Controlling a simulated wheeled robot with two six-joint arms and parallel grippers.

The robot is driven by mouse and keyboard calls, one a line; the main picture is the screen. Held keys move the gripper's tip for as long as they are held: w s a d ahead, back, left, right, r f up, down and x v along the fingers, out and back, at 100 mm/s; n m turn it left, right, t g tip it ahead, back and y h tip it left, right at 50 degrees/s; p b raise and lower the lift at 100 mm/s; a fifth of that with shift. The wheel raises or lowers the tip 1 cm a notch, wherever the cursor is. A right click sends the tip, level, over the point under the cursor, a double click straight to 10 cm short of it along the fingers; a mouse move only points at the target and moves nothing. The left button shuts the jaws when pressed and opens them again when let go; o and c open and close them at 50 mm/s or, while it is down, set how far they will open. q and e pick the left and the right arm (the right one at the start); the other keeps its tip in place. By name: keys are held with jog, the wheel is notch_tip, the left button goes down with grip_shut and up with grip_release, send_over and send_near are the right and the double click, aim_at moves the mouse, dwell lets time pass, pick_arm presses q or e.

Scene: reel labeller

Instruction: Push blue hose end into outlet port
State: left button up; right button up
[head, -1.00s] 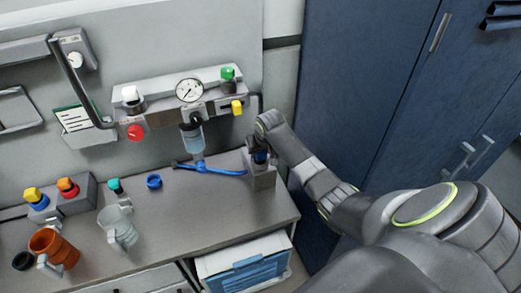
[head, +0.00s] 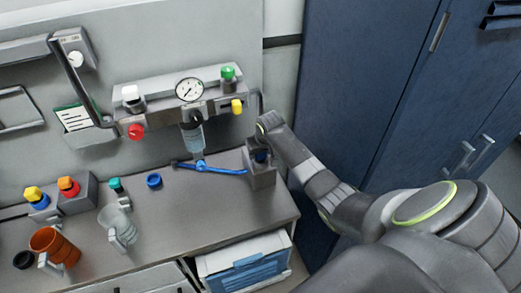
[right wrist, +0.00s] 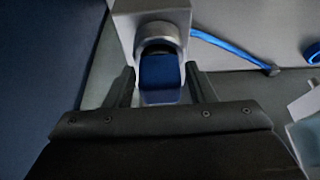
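A grey block (head: 262,179) stands at the right end of the bench. In the right wrist view, the block (right wrist: 122,22) carries a round silver port ring (right wrist: 157,30). A blue end piece (right wrist: 160,77) sits at the ring's mouth, in line with it; how deep it sits is hidden. My right gripper (right wrist: 161,82) has one finger on each side of the blue piece, with narrow gaps showing. In the head view the right gripper (head: 262,146) is at the block, its fingers mostly hidden. A blue hose (head: 222,170) lies on the bench left of the block. My left gripper is not in view.
A wall panel holds a gauge (head: 190,89), coloured knobs and a clear bowl (head: 194,138). A blue ring (head: 154,181), a clear jug (head: 120,226) and an orange jug (head: 55,243) stand on the bench. A blue cabinet (head: 365,90) is close on the right.

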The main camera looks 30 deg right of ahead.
jog(key=shift+o, duration=0.9)
jog(key=shift+w, duration=0.15)
jog(key=shift+r, duration=0.1)
jog(key=shift+v, duration=0.8)
jog(key=b+v, duration=0.3)
jog(key=v, duration=1.2)
jog(key=shift+s+r, duration=0.25)
jog(key=shift+r, duration=0.1)
